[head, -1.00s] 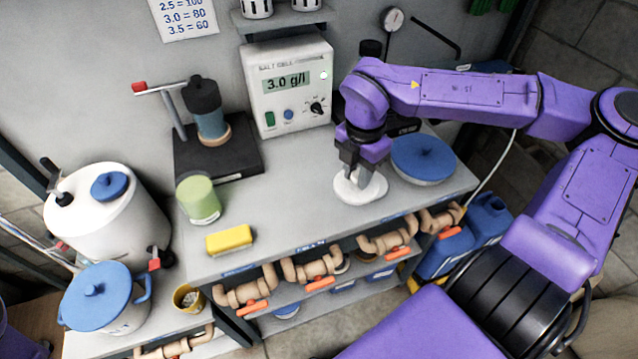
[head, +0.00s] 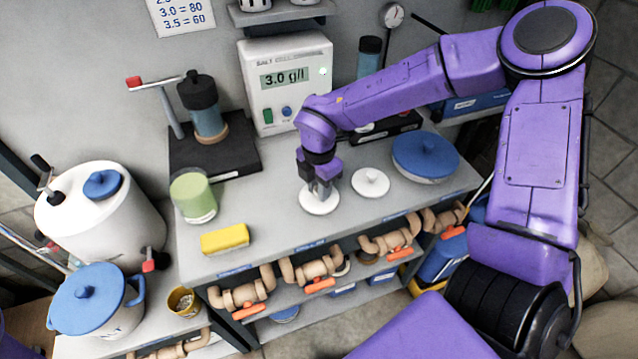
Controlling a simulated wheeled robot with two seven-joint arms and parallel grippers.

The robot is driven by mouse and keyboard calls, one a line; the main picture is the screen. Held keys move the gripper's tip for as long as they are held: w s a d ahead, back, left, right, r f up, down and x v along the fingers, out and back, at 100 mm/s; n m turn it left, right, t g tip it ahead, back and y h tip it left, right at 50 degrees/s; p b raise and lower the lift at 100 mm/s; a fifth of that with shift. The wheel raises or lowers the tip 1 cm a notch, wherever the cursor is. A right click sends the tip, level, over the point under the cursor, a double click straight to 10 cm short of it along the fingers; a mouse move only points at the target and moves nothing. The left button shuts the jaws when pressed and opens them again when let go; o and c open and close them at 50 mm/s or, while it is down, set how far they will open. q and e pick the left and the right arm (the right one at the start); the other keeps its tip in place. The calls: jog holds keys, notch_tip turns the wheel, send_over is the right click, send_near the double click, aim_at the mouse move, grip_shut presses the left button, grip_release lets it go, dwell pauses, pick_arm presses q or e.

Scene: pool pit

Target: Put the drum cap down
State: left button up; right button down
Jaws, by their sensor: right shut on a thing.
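My right gripper (head: 320,188) comes down from above the middle of the bench. It is shut on a white round cap (head: 319,204), which lies flat below the fingers, at or just over the bench top; I cannot tell if it touches. The fingers hide the middle of this cap. A second white round lid with a small knob (head: 370,182) lies on the bench just to the right, apart from the held one. My left gripper is not in view.
A blue-lidded bowl (head: 425,157) stands at the bench's right end. A yellow sponge (head: 225,239) and a green cup (head: 193,196) stand to the left. The salt meter (head: 285,85) is behind. The bench (head: 270,218) is clear between sponge and cap.

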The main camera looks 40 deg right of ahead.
jog(key=shift+f, duration=0.15)
jog(key=shift+f, duration=0.15)
jog(key=c, duration=0.9)
grip_release()
jog(key=shift+o, duration=0.2)
jog(key=shift+r, duration=0.3)
notch_tip(320, 180, up, 12)
jog(key=b, duration=0.2)
